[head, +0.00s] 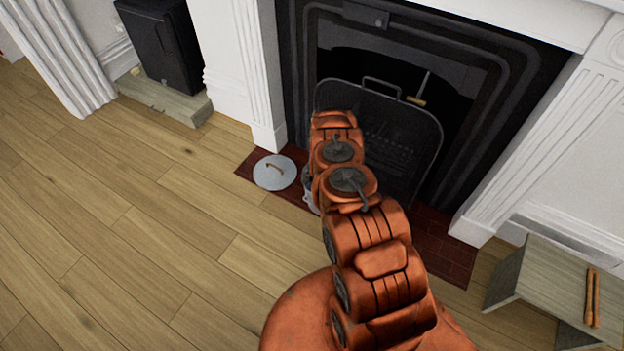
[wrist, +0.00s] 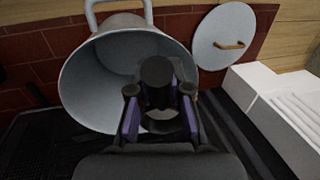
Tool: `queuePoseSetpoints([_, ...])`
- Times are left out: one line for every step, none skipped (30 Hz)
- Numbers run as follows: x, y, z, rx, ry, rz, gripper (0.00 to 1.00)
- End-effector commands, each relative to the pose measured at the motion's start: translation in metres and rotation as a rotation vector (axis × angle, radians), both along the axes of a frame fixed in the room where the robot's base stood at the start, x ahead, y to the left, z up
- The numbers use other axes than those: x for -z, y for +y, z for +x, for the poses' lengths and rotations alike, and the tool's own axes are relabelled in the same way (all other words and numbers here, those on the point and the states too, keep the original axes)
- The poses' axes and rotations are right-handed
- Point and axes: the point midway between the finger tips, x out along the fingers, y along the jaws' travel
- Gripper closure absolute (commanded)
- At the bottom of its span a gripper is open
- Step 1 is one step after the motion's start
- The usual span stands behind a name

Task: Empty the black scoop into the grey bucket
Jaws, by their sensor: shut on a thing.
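In the wrist view my gripper (wrist: 158,100) is shut on the black scoop (wrist: 156,71). Only a round dark part of the scoop shows between the fingers; its bowl and contents are hidden. The grey bucket (wrist: 82,82) fills the upper middle, its wide mouth facing the camera, and the gripper and scoop appear in front of that mouth. I cannot tell how far the scoop is from the rim. In the head view only a sliver of the bucket (head: 308,192) shows beside my orange arm, which hides the gripper and scoop.
A grey lid (head: 275,172) with a wooden handle lies on the red tile hearth (head: 436,245) left of the bucket. A black fire screen (head: 420,140) stands behind my arm. The floor at left is clear.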

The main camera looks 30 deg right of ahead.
Motion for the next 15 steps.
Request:
queuePoseSetpoints([0.0012,-0.0002,0.0007,0.0,-0.004,0.001,1.0])
queuePoseSetpoints([0.0011,-0.0003,0.0009,0.0,-0.006,0.003,1.0])
queuePoseSetpoints([0.0011,-0.0003,0.0008,0.0,-0.008,0.005,1.0])
queuePoseSetpoints([0.0012,-0.0002,0.0006,0.0,-0.008,0.005,1.0])
queuePoseSetpoints([0.0013,-0.0002,0.0005,0.0,-0.01,0.007,1.0])
queuePoseSetpoints([0.0015,0.0001,0.0,-0.001,-0.011,0.009,1.0])
queuePoseSetpoints([0.0016,0.0002,-0.0002,0.0,-0.012,0.01,1.0])
queuePoseSetpoints([0.0019,0.0004,-0.0003,-0.001,-0.014,0.012,1.0])
queuePoseSetpoints([0.002,0.0006,-0.0006,0.0,-0.015,0.013,1.0])
queuePoseSetpoints([0.0022,0.0006,-0.0009,0.0,-0.016,0.015,1.0])
queuePoseSetpoints([0.0023,0.0006,-0.0009,-0.001,-0.018,0.016,1.0])
queuePoseSetpoints([0.0023,0.0007,-0.001,-0.001,-0.02,0.017,1.0])
queuePoseSetpoints([0.0022,0.0006,-0.0009,-0.002,-0.022,0.018,1.0])
queuePoseSetpoints([0.0021,0.0005,-0.0008,-0.001,-0.023,0.019,1.0])
queuePoseSetpoints([0.0018,0.0005,-0.0007,-0.001,-0.026,0.021,1.0])
